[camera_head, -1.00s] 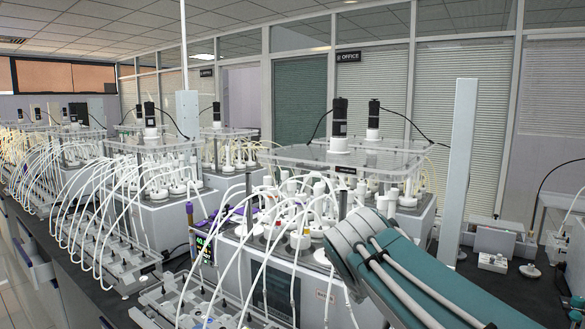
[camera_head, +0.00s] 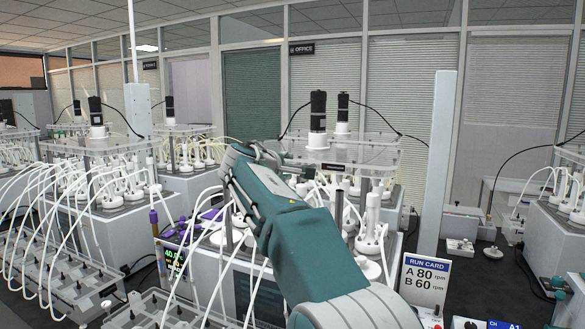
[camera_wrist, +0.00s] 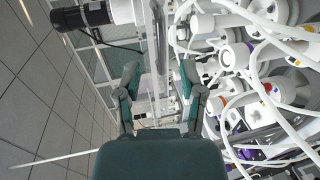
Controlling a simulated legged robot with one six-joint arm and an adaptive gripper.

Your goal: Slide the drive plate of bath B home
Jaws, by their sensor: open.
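The clear drive plate (camera_head: 375,150) sits raised on posts over the nearest bath (camera_head: 215,268), with a black motor (camera_head: 318,108) on a white collar. I cannot read a letter on this bath. My gripper (camera_head: 268,155) is at the plate's left end, partly hidden by my own arm. In the wrist view the picture is turned sideways. My open gripper (camera_wrist: 160,82) has one finger on each side of the plate (camera_wrist: 157,40), which shows nearly edge-on between them. I cannot tell whether either finger touches it. The motor (camera_wrist: 82,17) is at the upper left.
White vessels (camera_head: 372,235) and looping tubes crowd below the plate. A similar bath (camera_head: 105,225) stands to the left, with more behind. A grey upright post (camera_head: 440,170) stands to the right. A run card (camera_head: 425,285) reads A 80 rpm, B 60 rpm.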

